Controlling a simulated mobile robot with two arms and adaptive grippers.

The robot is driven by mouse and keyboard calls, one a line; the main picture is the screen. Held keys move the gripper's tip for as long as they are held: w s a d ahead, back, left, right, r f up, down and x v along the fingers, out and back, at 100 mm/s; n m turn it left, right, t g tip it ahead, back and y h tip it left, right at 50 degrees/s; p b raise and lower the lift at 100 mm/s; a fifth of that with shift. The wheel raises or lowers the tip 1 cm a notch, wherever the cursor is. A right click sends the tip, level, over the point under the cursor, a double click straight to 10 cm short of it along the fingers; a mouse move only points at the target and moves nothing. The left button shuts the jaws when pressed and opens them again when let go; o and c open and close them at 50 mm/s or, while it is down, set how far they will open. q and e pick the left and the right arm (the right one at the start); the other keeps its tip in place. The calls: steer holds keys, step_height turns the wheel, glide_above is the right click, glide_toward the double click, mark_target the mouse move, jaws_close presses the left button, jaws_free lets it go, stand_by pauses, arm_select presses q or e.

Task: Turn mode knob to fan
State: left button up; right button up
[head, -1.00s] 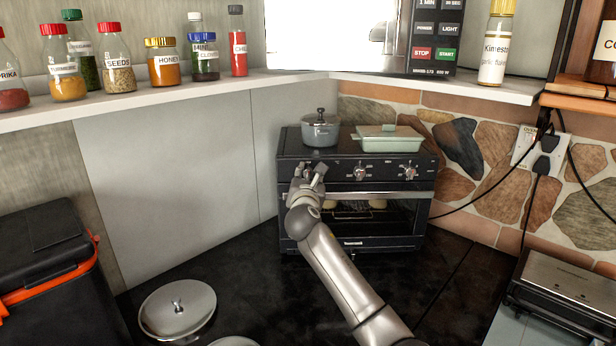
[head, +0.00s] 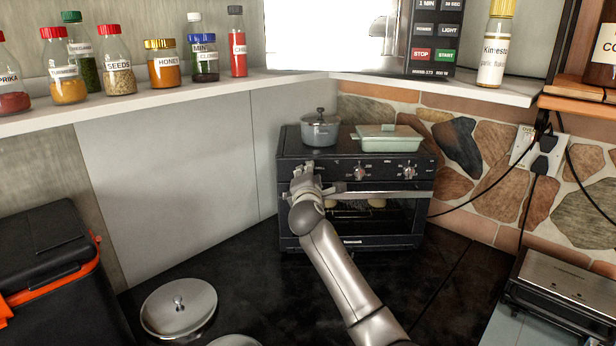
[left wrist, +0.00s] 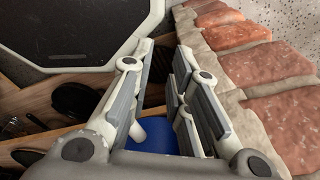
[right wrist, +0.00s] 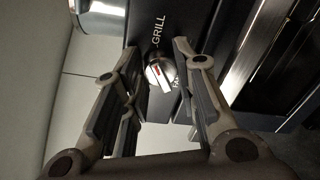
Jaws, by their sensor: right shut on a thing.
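The black toaster oven (head: 355,228) stands in the corner with a row of silver knobs on its upper front. My right gripper (head: 313,176) is at the leftmost, mode knob, which it mostly hides in the head view. In the right wrist view the silver mode knob (right wrist: 161,74) with a red mark lies between the fingers of my right gripper (right wrist: 155,48), shut on it. The word GRILL shows above the knob; a partly hidden label starting "FA" is at its lower right. My left gripper (left wrist: 163,48) is open and empty, away from the oven.
A grey pot (head: 320,130) and a green lidded dish (head: 388,138) stand on the oven. A shelf (head: 200,95) with jars is above left. A round metal lid (head: 178,305) lies on the dark counter. Cables hang at the right. Brick edging (left wrist: 255,65) is beside my left gripper.

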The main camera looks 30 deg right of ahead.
steer(key=m, duration=0.4)
steer(key=shift+f+b, duration=0.1)
steer(key=shift+b, duration=0.2)
steer(key=m+y+b, duration=0.1)
steer(key=m, duration=0.3)
steer(key=shift+f+m, duration=0.1)
steer(key=shift+m, duration=0.2)
steer(key=m+b, duration=0.1)
steer(key=m, duration=0.3)
steer(key=shift+f, duration=0.1)
steer(key=m+b, duration=0.1)
steer(key=m, duration=0.3)
steer(key=shift+m+t, duration=0.3)
steer(key=m, duration=0.3)
steer(key=shift+f+m+t+y+b, duration=0.1)
steer(key=shift+m+t+y+b, duration=0.2)
steer(key=shift+b, duration=0.1)
steer(key=m, duration=0.2)
steer(key=shift+m, duration=0.3)
steer(key=m, duration=0.3)
steer(key=shift+f+m, duration=0.1)
steer(key=shift+m, duration=1.7)
